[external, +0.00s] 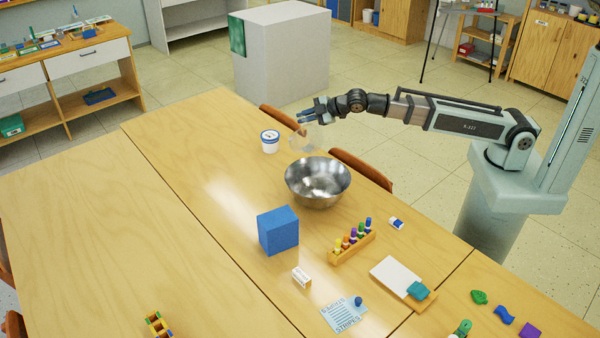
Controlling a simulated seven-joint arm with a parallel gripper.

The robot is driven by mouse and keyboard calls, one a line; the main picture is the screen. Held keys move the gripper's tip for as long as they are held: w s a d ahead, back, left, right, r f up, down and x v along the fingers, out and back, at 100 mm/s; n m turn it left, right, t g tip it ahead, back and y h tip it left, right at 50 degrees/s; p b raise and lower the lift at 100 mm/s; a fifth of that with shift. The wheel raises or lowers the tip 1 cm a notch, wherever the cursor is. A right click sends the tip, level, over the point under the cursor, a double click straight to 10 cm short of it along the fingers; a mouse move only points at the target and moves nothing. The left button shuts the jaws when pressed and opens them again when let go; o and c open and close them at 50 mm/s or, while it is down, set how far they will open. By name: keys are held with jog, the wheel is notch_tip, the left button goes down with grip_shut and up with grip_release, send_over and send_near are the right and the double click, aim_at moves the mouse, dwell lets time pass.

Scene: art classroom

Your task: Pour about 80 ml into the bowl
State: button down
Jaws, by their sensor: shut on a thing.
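A shiny metal bowl (318,183) stands upright on the wooden table (215,165). My gripper (308,115) is above the table's far edge, behind the bowl and slightly left of its middle. It is shut on a clear container (302,139), which shows only faintly below the fingers near the bowl's far rim. Its outline, tilt and any liquid in it are too faint to tell. Any liquid inside the bowl cannot be made out.
A white tub with a blue band (270,141) stands left of the clear container. A blue box (278,230) and a rack of coloured pegs (351,245) stand in front of the bowl. Chairs (362,168) line the far edge. The table's left part is mostly clear.

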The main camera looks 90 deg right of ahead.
aim_at(308, 125)
jog(key=shift+s+a+r+n+t+h, duration=0.1)
jog(key=shift+s+a+n+t+h, duration=0.1)
jog(key=shift+a+n+t+h, duration=0.15)
jog(key=shift+s+a+n+t+h, duration=0.35)
jog(key=shift+a+t+h, duration=0.1)
jog(key=shift+a, duration=0.2)
dwell(0.5)
jog(key=shift+s+a+t, duration=0.2)
jog(key=shift+a+t, duration=0.2)
jog(key=shift+a, duration=0.1)
dwell(0.9)
jog(key=shift+a+h, duration=0.2)
jog(key=shift+h, duration=0.1)
jog(key=shift+s+a+t+b, duration=0.3)
jog(key=shift+t+b, duration=0.1)
jog(key=shift+b, duration=0.05)
dwell(0.4)
jog(key=shift+r, duration=0.1)
jog(key=shift+w+d, duration=0.35)
jog(key=shift+d, duration=0.35)
jog(key=shift+w+d+m+g, duration=0.35)
jog(key=shift+d+m+g, duration=0.25)
jog(key=shift+d+g, duration=0.4)
